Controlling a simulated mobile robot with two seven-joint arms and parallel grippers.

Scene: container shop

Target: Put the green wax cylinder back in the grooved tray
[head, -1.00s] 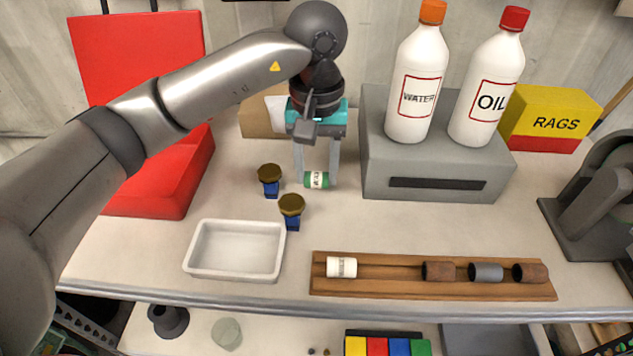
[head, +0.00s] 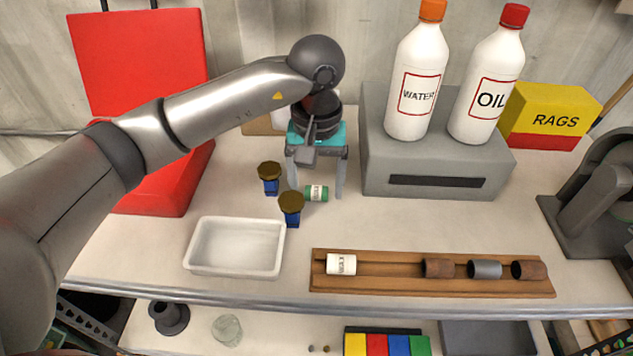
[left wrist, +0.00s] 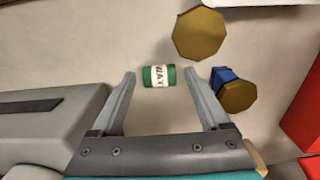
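The green wax cylinder (head: 317,193), with a white label, lies on its side on the bench. It also shows in the left wrist view (left wrist: 159,76), near the fingertips. My left gripper (head: 316,190) is open, with one finger on each side of the cylinder and a visible gap at both ends in the left wrist view (left wrist: 174,74). The wooden grooved tray (head: 400,286) lies at the bench's front. It holds a white labelled cylinder (head: 341,264) at left and brown, grey and brown cylinders at right, with bare groove between. My right gripper is out of view.
Two blue stamps with brown knobs (head: 291,203) (head: 269,172) stand close left of the cylinder. A white dish (head: 236,270) is at front left. A grey block (head: 437,175) with water and oil bottles stands right of my gripper. A red box (head: 165,175) is at left.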

